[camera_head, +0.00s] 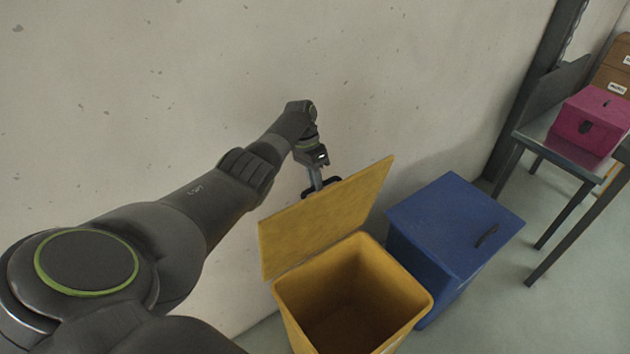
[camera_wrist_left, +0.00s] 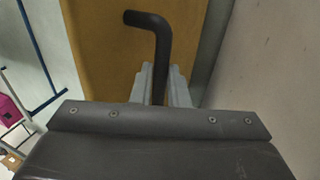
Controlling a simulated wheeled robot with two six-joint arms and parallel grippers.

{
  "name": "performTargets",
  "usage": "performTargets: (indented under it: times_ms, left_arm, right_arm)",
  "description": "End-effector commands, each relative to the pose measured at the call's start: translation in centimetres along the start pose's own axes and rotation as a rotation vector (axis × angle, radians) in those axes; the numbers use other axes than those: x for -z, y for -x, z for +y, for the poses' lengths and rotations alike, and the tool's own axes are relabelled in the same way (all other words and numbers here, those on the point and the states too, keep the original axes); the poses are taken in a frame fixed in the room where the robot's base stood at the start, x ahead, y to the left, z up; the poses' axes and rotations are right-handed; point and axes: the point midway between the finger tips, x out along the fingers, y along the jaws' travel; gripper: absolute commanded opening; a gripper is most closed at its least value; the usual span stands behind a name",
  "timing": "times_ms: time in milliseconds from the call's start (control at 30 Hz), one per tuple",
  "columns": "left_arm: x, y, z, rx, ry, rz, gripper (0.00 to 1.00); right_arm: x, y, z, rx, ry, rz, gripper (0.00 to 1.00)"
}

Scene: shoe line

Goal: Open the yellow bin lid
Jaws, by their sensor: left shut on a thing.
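The yellow bin (camera_head: 350,285) stands on the floor by the wall, its inside open to view and empty as far as I see. Its yellow lid (camera_head: 325,218) is raised, tilted up at the bin's back edge near the wall. My left gripper (camera_head: 318,186) is behind the top of the lid, on the wall side. In the left wrist view my left gripper (camera_wrist_left: 163,88) is shut on the dark bent lid handle (camera_wrist_left: 152,22), with the yellow lid (camera_wrist_left: 105,60) beyond it. My right gripper is in neither view.
A blue bin (camera_head: 455,225) with its lid down stands close to the right of the yellow bin. A metal table (camera_head: 540,135) with a pink box (camera_head: 592,118) is at the far right. The pale wall (camera_head: 180,90) is close behind my left gripper.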

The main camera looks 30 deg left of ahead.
Motion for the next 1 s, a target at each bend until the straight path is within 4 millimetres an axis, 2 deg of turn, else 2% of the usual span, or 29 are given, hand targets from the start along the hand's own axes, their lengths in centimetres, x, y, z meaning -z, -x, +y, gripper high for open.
performTargets:
  times_ms: [33,133,167,300,667,767,1000]
  left_arm:
    - [-0.7,-1.2,-0.2,-0.006,0.008,-0.018,0.00]
    - [-0.7,-1.2,-0.1,-0.007,0.008,-0.018,0.00]
    - [-0.7,-1.2,-0.1,-0.007,0.008,-0.018,0.17]
    - [-0.6,-1.0,-0.1,-0.006,0.007,-0.014,0.35]
    - [-0.4,-0.2,-0.1,-0.005,0.005,-0.009,0.36]
    - [-0.3,1.0,-0.2,-0.004,0.005,-0.008,0.36]
    - [-0.2,6.0,-0.4,-0.004,0.006,-0.007,0.36]
  right_arm:
    - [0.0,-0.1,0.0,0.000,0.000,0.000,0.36]
    - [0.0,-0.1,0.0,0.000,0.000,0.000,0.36]
    - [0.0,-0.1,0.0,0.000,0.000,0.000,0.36]
    - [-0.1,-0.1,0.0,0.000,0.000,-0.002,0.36]
    - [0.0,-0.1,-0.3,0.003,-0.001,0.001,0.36]
    - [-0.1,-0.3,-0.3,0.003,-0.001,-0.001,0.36]
    - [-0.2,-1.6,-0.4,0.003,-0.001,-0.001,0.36]
